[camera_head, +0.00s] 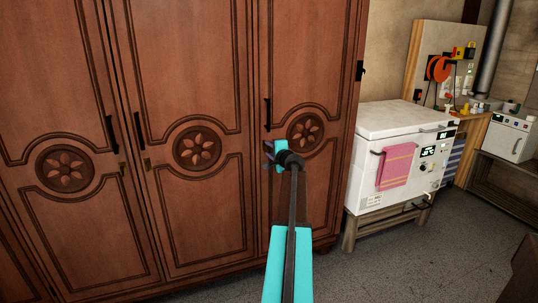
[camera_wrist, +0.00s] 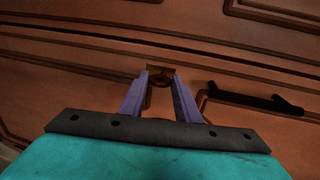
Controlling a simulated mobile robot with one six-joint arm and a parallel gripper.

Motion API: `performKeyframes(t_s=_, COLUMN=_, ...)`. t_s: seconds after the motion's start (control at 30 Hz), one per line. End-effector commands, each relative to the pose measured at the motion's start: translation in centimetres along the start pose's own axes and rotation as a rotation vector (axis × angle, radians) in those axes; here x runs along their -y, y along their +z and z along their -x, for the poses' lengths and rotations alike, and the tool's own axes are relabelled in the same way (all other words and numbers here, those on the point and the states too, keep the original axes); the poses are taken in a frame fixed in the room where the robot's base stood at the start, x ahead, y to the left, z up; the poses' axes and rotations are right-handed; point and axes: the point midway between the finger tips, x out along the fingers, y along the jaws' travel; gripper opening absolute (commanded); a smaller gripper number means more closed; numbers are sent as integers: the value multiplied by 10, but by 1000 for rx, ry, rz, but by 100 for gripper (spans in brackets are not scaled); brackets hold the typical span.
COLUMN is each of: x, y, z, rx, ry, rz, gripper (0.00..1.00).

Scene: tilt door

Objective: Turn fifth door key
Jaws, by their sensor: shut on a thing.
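A brown wooden wardrobe with carved flower medallions fills the left and middle of the head view. Its rightmost door (camera_head: 310,85) has a black handle (camera_head: 267,113), which also shows in the wrist view (camera_wrist: 255,100). My gripper (camera_head: 268,150) is at this door's left edge, just below the handle. In the wrist view its purple fingers (camera_wrist: 159,80) are closed in on a small dark key (camera_wrist: 160,82) in front of a brass lock plate (camera_wrist: 161,69). The key is mostly hidden, so its turn angle cannot be told. The door looks shut.
Two doors to the left have black handles (camera_head: 111,133) (camera_head: 139,128) and brass lock plates (camera_head: 122,169) (camera_head: 147,163). A white oven (camera_head: 400,145) with a pink towel (camera_head: 396,166) stands right of the wardrobe. Grey floor (camera_head: 390,260) is open at the front right.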

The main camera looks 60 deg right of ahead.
Motion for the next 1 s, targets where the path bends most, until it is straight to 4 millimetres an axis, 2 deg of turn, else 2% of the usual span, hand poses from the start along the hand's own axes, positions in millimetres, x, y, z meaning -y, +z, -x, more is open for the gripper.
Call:
performKeyframes(t_s=0.47, x=2, y=3, z=-1, rx=1, ry=-2, rz=18, gripper=7)
performKeyframes(t_s=0.5, x=2, y=3, z=-1, rx=1, ry=-2, rz=17, gripper=34)
performKeyframes(t_s=0.6, x=2, y=2, z=-1, rx=0, ry=-2, rz=17, gripper=48)
performKeyframes(t_s=1.0, x=0, y=0, z=2, rx=-3, ry=-1, rz=17, gripper=48)
